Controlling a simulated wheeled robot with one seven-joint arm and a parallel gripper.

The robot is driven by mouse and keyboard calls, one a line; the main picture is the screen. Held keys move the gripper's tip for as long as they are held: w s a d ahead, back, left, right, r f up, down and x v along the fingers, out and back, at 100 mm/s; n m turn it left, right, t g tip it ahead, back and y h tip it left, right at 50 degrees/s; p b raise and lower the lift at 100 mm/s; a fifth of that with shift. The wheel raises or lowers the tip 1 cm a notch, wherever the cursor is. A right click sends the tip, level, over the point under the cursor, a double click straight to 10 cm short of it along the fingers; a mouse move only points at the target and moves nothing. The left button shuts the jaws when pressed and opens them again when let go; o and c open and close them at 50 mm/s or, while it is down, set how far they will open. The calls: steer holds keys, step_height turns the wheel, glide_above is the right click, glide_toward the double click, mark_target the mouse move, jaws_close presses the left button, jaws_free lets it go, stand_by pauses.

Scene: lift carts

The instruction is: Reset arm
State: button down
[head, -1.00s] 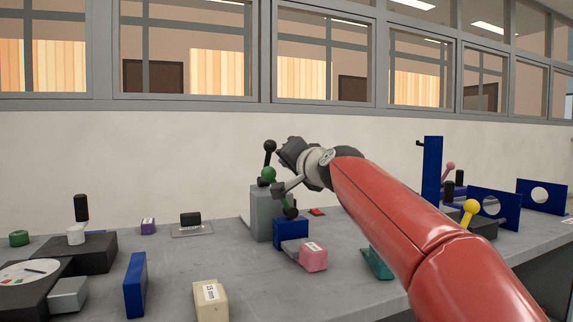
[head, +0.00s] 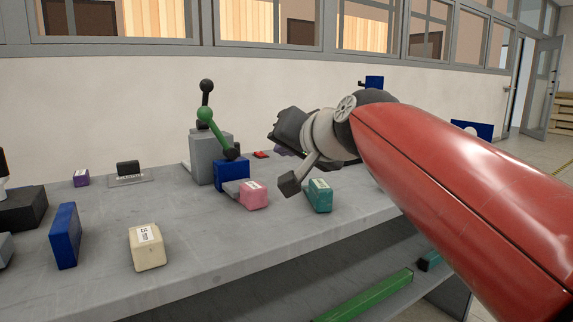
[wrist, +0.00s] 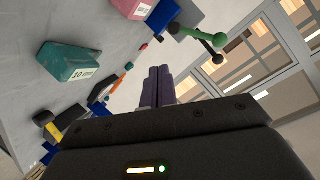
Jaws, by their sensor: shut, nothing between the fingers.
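My red arm (head: 450,165) reaches in from the right in the head view, over the right part of the table. My gripper (wrist: 158,86) shows in the wrist view with its two fingers together and nothing between them. The gripper is above the table, apart from the objects. A grey block with a green lever (head: 211,117) and black knobs stands to its left. A teal block (head: 320,197) lies below it, and also shows in the wrist view (wrist: 72,63).
A pink block (head: 254,196) sits against a blue block by the lever. A cream block (head: 148,248) and an upright blue plate (head: 65,236) stand further left. The table's front edge (head: 270,268) is clear. A green bar (head: 365,297) lies on the lower shelf. A window wall is behind.

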steer(key=s+d+f+g+h+p, duration=0.1)
steer(key=s+d+f+g+h, duration=0.1)
steer(key=s+d+f, duration=0.3)
steer(key=s+d+f+g+h+p, duration=0.1)
steer(key=s+d+f+g+h, duration=0.1)
steer(key=s+d+f, duration=0.4)
steer(key=s+d+f+n+g+h+p, duration=0.1)
steer(key=s+d+f, duration=0.5)
steer(key=s+f, duration=0.6)
step_height(320, 180, down, 4)
steer(key=shift+s+d+r+g+h+p, duration=0.1)
steer(key=shift+s+d+g+h+p, duration=0.2)
steer(key=shift+g+h, duration=0.6)
steer(key=shift+w+a, duration=0.1)
steer(key=shift+w, duration=0.05)
